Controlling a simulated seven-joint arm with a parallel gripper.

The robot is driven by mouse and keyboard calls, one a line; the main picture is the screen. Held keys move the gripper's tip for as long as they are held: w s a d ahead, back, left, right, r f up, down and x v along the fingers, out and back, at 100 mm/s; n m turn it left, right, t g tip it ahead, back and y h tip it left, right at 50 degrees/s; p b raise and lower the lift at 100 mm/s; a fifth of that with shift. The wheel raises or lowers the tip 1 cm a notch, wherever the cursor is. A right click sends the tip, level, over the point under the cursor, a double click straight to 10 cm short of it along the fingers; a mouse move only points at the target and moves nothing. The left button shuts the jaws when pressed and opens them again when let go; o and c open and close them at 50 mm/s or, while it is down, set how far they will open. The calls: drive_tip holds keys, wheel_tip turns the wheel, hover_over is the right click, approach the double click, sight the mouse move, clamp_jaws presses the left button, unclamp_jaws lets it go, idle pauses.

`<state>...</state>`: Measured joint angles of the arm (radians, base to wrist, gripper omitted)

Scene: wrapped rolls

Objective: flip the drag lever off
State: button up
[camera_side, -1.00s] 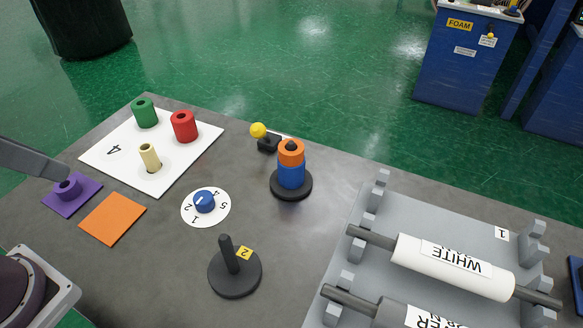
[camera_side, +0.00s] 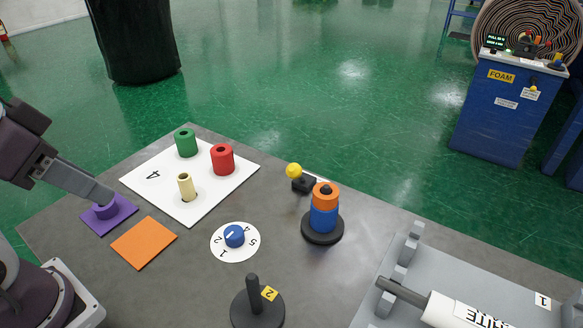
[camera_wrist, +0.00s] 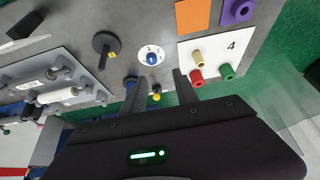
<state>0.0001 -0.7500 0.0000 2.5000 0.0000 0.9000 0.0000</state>
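The lever has a yellow ball knob (camera_side: 294,170) and a black base (camera_side: 304,184) and stands at the table's back edge. In the wrist view its yellow knob (camera_wrist: 156,97) appears between my fingers. My gripper (camera_wrist: 160,78) has its two fingers apart with nothing between them. In the side view my gripper (camera_side: 100,193) is at the far left, over the purple roll (camera_side: 104,211), well away from the lever. One fingertip may be hidden there.
A post with blue and orange rings (camera_side: 323,218) stands right beside the lever. A numbered dial (camera_side: 234,237), a black post (camera_side: 253,290) and a grey rack (camera_side: 410,270) are nearer. A white board (camera_side: 190,210) holds green, red and tan rolls.

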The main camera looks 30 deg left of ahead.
drive_tip(key=shift+w+a+f, duration=0.1)
drive_tip(key=shift+a, duration=0.05)
drive_tip(key=c, duration=0.3)
drive_tip(key=w+a+m, duration=0.1)
drive_tip(key=w+a+f+m+y, duration=0.1)
drive_tip(key=m, duration=0.1)
drive_tip(key=w+a+m+y, duration=0.1)
drive_tip(key=w+m, duration=0.1)
drive_tip(key=shift+w+a+f, duration=0.1)
drive_tip(key=shift+a+f, duration=0.05)
drive_tip(key=shift+f, duration=0.05)
clamp_jaws()
drive_tip(key=w+f+m+y, duration=0.2)
drive_tip(key=w+m, duration=0.7)
drive_tip(key=m, duration=0.1)
drive_tip(key=w+d+f+m+t+h, duration=0.1)
drive_tip(key=w+d+f+m, duration=0.4)
drive_tip(key=m, duration=0.4)
drive_tip(key=w+d+f+m+t+h, duration=0.1)
drive_tip(key=w+d+f+m, duration=0.4)
drive_tip(key=m, duration=0.5)
drive_tip(key=d+f+h, duration=0.1)
drive_tip(key=d, duration=0.1)
drive_tip(key=shift+d+f+h, duration=0.15)
drive_tip(key=shift+d+h, duration=0.15)
drive_tip(key=shift+d, duration=0.1)
drive_tip(key=shift+w, duration=0.1)
